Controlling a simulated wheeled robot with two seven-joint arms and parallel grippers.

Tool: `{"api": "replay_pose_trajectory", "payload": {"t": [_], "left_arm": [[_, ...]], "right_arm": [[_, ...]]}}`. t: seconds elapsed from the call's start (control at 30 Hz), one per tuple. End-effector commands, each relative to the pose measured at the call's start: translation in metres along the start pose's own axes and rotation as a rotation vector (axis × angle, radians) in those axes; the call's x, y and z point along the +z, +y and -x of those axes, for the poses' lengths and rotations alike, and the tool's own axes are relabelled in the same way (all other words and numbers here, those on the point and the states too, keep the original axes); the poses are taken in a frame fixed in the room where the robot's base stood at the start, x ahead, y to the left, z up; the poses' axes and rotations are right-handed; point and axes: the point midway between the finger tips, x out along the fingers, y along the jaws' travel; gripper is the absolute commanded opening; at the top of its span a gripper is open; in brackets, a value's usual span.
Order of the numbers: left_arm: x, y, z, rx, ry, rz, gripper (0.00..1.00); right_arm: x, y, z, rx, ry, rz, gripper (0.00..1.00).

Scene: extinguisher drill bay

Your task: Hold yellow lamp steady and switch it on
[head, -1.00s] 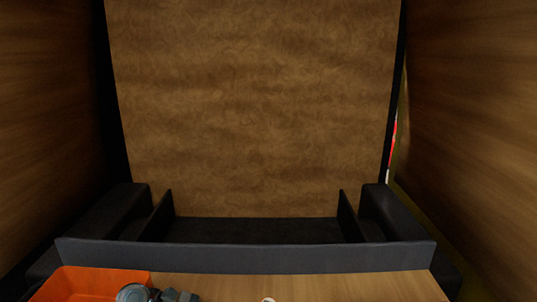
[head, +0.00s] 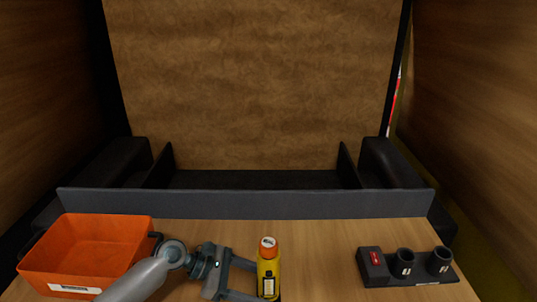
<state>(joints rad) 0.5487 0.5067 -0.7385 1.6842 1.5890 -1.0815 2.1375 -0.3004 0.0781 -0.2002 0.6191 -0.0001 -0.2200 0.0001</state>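The yellow lamp (head: 269,279) stands upright on the wooden table, with an orange collar and a pale round top bearing a small dark and red mark. A dark-edged label shows on its front; its base is cut off by the picture's lower edge. My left gripper (head: 255,280) comes in from the left, its two fingers spread apart and pointing right at the lamp's body. The far finger reaches the lamp's left edge and the near one is low at its front left. I cannot tell whether either touches it. My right gripper is not in view.
An orange bin (head: 88,243) stands at the table's left. A dark block with two round cups and a red label (head: 375,259) sits at the right. The table (head: 320,250) is bare between lamp and block. A dark raised ledge (head: 245,203) runs along the back.

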Motion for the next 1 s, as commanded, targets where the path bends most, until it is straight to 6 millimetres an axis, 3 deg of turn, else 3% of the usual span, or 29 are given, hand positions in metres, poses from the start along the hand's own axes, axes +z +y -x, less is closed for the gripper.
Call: {"api": "replay_pose_trajectory", "payload": {"t": [0.5, 0.7, 0.77, 0.9, 1.0], "left_arm": [[-0.0018, -0.0004, -0.011, -0.001, 0.002, 0.0, 0.64], [-0.0025, -0.0005, -0.011, -0.001, 0.004, 0.0, 0.22], [-0.0027, -0.0006, -0.0111, -0.001, 0.004, 0.001, 0.22], [-0.0032, -0.0007, -0.0112, -0.001, 0.005, 0.001, 0.22], [-0.0035, -0.0008, -0.0112, -0.002, 0.005, 0.001, 0.22]], "right_arm": [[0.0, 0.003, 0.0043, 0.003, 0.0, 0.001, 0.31], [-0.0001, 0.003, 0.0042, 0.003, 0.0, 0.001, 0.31], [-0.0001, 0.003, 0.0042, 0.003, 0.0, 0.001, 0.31], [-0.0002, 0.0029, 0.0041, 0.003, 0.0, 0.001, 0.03], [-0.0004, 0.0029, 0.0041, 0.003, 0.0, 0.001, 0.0]]}}
